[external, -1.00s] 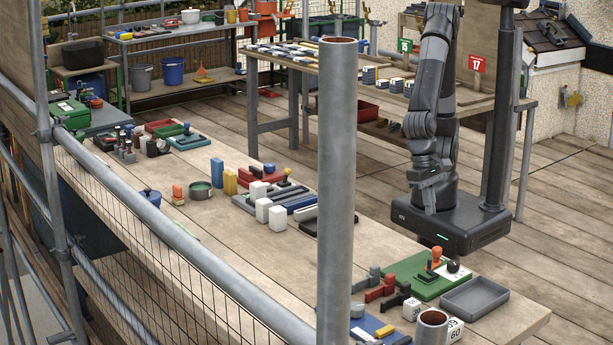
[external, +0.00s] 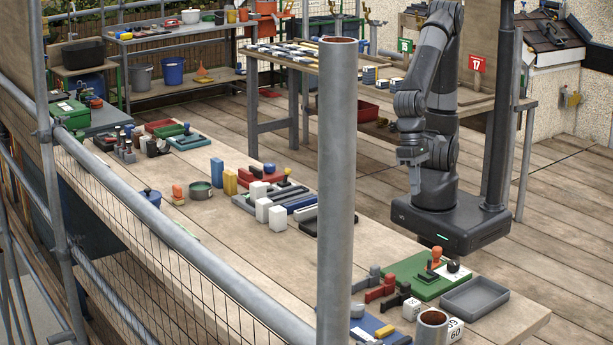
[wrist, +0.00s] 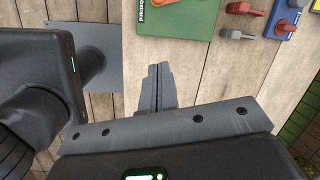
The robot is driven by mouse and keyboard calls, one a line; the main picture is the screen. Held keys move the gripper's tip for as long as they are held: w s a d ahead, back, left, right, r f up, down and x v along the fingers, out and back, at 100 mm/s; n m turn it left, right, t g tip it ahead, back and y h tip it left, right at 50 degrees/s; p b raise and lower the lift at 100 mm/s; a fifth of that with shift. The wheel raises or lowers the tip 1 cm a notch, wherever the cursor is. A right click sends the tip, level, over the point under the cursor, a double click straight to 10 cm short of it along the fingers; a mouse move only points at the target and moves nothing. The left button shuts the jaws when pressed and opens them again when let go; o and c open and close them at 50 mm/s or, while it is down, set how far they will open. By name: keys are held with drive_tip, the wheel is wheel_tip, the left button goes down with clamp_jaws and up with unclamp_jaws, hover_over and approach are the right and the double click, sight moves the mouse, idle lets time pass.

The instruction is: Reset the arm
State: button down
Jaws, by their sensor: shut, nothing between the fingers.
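My arm stands on its dark base at the right of the external view, folded close to its column.
The long bench (external: 235,235) carries a green board (external: 415,277) with stamps, a grey tray (external: 474,296), white blocks (external: 263,210) and small tools. A grey post (external: 337,200) stands in front. A tile table (external: 290,62) is behind. The deck right of my base is open.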

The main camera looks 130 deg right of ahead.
drive_tip(key=s+d+r+n+t+h, duration=0.1)
drive_tip(key=s+d+r+n+t, duration=0.1)
drive_tip(key=d+n, duration=0.5)
drive_tip(key=s+d+r+n+t+h, duration=0.1)
drive_tip(key=s+d+r+n, duration=0.4)
drive_tip(key=d, duration=0.7)
drive_tip(key=shift+d+r+n+t+h, duration=0.3)
drive_tip(key=shift+d+r+n+t, duration=0.05)
drive_tip(key=shift+r+n+t, duration=0.6)
drive_tip(key=shift+s, duration=0.1)
